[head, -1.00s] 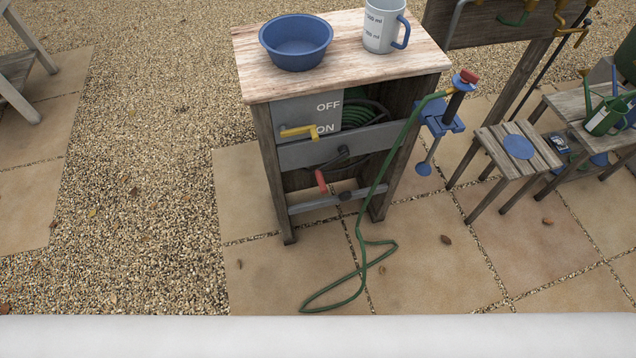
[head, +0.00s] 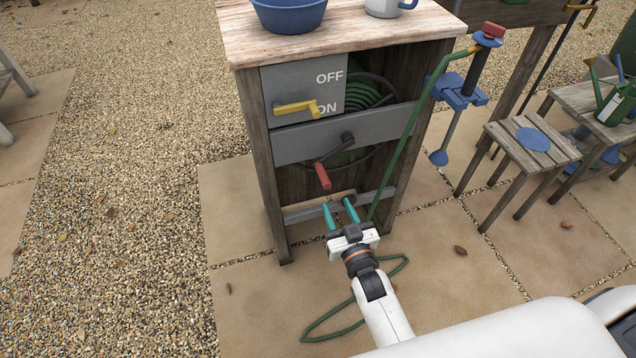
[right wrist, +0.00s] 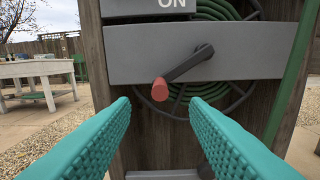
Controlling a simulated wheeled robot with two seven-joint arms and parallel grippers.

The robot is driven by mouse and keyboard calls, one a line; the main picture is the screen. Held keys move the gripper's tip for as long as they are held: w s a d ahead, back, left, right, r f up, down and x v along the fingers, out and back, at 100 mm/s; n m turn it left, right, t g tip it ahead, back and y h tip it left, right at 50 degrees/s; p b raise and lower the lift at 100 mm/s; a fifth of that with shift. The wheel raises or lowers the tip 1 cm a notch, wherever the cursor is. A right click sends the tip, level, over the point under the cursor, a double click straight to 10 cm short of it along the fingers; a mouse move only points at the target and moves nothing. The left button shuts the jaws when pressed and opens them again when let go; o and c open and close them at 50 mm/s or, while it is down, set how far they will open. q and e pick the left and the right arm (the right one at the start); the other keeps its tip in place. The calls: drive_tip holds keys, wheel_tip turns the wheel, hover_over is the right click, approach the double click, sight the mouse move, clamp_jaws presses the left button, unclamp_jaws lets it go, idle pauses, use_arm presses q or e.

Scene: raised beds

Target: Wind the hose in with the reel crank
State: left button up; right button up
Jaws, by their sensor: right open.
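The reel crank has a dark arm and a red handle (head: 323,176), hanging down from a grey crossbar (head: 300,143) on the wooden stand. In the right wrist view the red handle (right wrist: 160,89) shows ahead, between the fingers in the picture. The green hose (head: 362,94) is partly coiled on the reel behind the crossbar; a length runs down to a loop on the paving (head: 330,335). My right gripper (head: 339,208) is open and empty, below and in front of the handle, apart from it. My left gripper is out of view.
A yellow lever (head: 298,107) sits on the OFF/ON panel above the crank. A blue bowl (head: 289,15) and a mug (head: 384,7) stand on top. A blue clamp (head: 459,97) juts out at the stand's right. A small slatted stool (head: 510,158) stands further right.

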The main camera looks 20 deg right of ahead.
sight(326, 182)
drive_tip(key=w+b, duration=0.1)
drive_tip(key=w, duration=0.8)
drive_tip(key=shift+w+a+f, duration=0.1)
drive_tip(key=shift+w+a, duration=0.05)
drive_tip(key=shift+w, duration=0.05)
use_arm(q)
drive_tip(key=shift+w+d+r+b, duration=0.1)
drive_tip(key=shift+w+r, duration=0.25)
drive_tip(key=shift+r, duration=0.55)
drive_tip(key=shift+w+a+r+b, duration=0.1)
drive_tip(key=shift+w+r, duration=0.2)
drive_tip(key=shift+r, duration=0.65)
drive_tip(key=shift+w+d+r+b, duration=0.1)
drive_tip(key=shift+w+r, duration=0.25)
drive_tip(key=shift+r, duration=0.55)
use_arm(e)
drive_tip(key=shift+w, duration=0.55)
clamp_jaws()
